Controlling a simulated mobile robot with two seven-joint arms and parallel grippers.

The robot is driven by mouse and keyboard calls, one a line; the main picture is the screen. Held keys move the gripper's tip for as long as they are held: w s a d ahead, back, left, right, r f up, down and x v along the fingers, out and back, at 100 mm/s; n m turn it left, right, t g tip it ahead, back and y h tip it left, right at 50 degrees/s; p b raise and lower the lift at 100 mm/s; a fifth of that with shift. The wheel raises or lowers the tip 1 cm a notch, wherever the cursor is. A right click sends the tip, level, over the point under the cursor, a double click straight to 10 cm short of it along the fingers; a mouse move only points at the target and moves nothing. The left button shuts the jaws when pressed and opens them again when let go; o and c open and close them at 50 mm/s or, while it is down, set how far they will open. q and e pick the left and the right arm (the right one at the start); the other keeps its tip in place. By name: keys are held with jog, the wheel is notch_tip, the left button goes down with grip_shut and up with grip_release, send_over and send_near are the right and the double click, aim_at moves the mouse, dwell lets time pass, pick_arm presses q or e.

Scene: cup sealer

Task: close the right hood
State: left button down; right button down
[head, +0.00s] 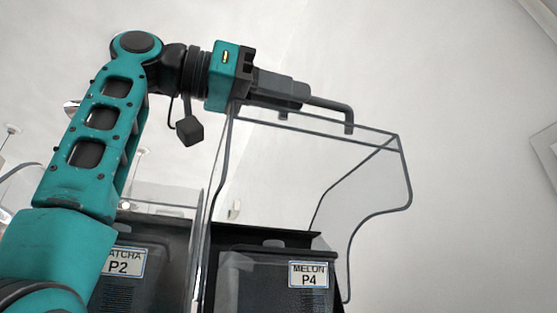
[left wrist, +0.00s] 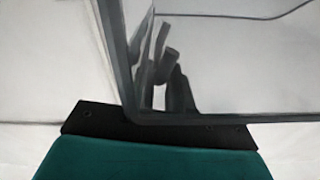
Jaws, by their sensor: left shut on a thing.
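The right hood (head: 270,165) is a clear panel with dark edges. It stands raised above the black bin labelled MELON P4 (head: 308,274). A dark bent handle (head: 334,105) sits at its top edge. My left gripper (head: 294,95) reaches in from the upper left and is shut on this handle. The fingertips are small and dark, so their exact hold is hard to make out. In the left wrist view, the hood's dark-edged corner (left wrist: 128,105) fills the upper middle, with dark finger-like shapes seen through the panel. My right gripper is not in view.
A second black bin labelled MATCHA P2 (head: 123,262) stands to the left, partly behind my left arm. Another clear cover (head: 165,205) is above it. The space right of the raised hood is clear, with plain pale wall behind.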

pick_arm(q)
jog(key=shift+s+d+f+m, duration=0.2)
jog(key=shift+s+f+m, duration=0.1)
jog(key=shift+s+f, duration=0.25)
jog(key=c, duration=1.1)
grip_release()
jog(key=shift+w, duration=0.1)
